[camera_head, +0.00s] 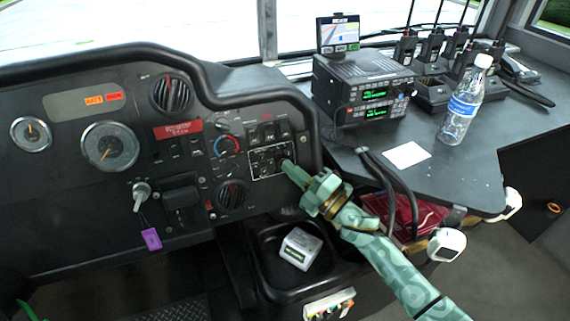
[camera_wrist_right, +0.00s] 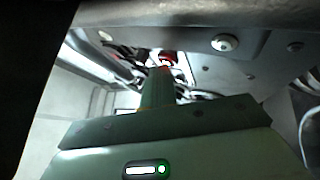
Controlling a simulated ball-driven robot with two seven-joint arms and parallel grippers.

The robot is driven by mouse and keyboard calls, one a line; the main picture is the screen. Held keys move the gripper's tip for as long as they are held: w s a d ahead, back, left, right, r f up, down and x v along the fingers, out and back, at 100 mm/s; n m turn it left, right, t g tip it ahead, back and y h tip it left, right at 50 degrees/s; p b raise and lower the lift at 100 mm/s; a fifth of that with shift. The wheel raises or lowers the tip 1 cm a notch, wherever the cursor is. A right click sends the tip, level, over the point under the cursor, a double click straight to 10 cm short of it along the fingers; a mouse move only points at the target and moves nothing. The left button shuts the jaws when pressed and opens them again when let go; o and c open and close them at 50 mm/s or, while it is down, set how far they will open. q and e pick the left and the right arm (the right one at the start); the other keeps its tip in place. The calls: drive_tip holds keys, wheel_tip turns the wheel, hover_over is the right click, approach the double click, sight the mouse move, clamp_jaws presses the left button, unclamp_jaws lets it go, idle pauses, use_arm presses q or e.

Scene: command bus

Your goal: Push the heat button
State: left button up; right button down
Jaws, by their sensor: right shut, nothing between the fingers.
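The dashboard (camera_head: 75,215) carries dials, vents and several small switches; a heat label is not readable at this size, so I cannot tell which one is the heat button. My right gripper (camera_head: 287,166) is shut and empty. Its tip is at the right edge of a white-outlined switch group (camera_head: 262,172), below a row of dark rocker switches (camera_head: 268,132). I cannot tell whether it touches a switch. In the right wrist view the closed fingers (camera_wrist_right: 158,80) point at the panel, near a small red part (camera_wrist_right: 167,58).
A radio unit (camera_head: 365,95) with a small screen (camera_head: 338,34), a water bottle (camera_head: 462,103) and white paper (camera_head: 407,155) are on the right counter (camera_head: 480,165). A black tray (camera_head: 270,255) holding a white box (camera_head: 300,247) lies below the gripper. A purple-tagged key (camera_head: 151,239) hangs left.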

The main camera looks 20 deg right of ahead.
use_arm(q)
drive_tip(key=shift+w+r, duration=0.15)
drive_tip(key=shift+r, duration=0.1)
use_arm(e)
drive_tip(key=shift+s+r, duration=0.2)
drive_tip(key=shift+s, duration=0.3)
